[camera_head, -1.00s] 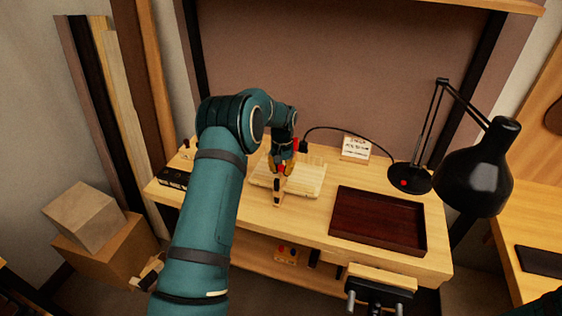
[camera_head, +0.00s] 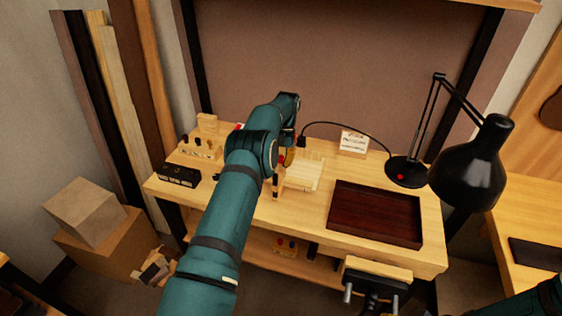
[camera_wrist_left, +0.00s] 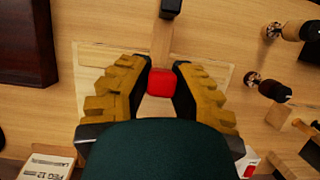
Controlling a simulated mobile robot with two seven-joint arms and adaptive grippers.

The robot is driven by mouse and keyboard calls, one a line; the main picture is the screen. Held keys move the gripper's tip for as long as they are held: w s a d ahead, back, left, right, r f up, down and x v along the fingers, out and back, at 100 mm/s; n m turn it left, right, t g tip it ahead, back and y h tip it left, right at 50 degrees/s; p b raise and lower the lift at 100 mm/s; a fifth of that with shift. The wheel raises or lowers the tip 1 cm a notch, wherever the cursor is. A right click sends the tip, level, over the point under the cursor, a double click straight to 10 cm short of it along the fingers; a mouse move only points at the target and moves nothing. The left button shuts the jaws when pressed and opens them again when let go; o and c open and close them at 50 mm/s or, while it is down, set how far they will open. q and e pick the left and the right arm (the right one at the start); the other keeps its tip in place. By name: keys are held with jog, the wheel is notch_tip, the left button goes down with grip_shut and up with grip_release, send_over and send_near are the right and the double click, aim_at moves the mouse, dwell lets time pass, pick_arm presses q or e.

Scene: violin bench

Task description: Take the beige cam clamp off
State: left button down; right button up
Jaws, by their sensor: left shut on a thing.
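The beige cam clamp (camera_head: 276,184) stands at the near left edge of a pale wooden board (camera_head: 304,173) on the bench. In the left wrist view its wooden bar (camera_wrist_left: 161,42) runs up to a black end (camera_wrist_left: 171,8), with a red part (camera_wrist_left: 161,82) nearest me. My left gripper (camera_head: 288,158) is over the board, partly hidden by my arm. In the left wrist view its yellow-padded fingers (camera_wrist_left: 162,80) are closed around the red part. Whether the clamp still touches the board cannot be told. My right gripper is out of view.
A dark red tray (camera_head: 332,232) lies right of the board. A black lamp (camera_head: 474,170) leans over the bench's right end. A small card (camera_head: 353,142) stands behind. A wooden rack (camera_head: 201,150) and a black block (camera_head: 179,175) are at the left. Bare bench lies before the board.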

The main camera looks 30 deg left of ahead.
pick_arm(q)
jog(key=shift+f, duration=0.1)
dwell(0.5)
jog(key=c, duration=0.8)
grip_release()
notch_tip(320, 180, up, 10)
jog(key=shift+r, duration=0.1)
